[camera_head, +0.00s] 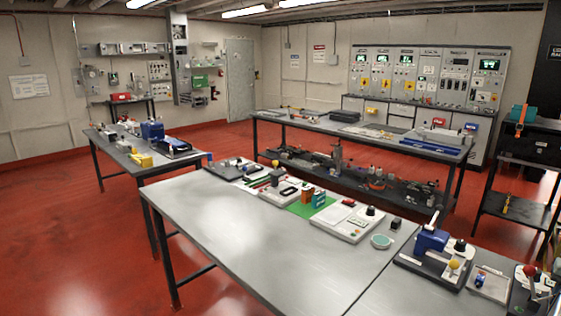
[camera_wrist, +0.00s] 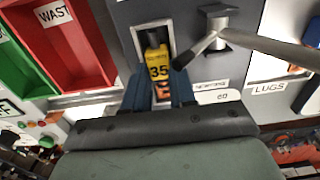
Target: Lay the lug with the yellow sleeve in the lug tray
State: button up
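The lug's yellow sleeve (camera_wrist: 158,65), marked 35, shows in the wrist view in front of a pale-rimmed recess in a grey block. The metal end of the lug is not clear. My gripper (camera_wrist: 160,82) has its two dark blue fingers on either side of the sleeve. Whether the fingers press on it or stand just clear, I cannot tell. A pale tray with a LUGS label (camera_wrist: 269,88) lies to the right of my gripper, partly cut off by the frame edge. My gripper does not show in the head view.
A grey lever handle (camera_wrist: 270,45) crosses above the tray. Red (camera_wrist: 75,45) and green (camera_wrist: 25,62) bins stand at left. In the head view, a blue bench device (camera_head: 432,241) stands at the right of the near table (camera_head: 235,235), whose left part is bare.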

grip_shut()
jog(key=shift+r, duration=0.25)
jog(key=shift+r, duration=2.3)
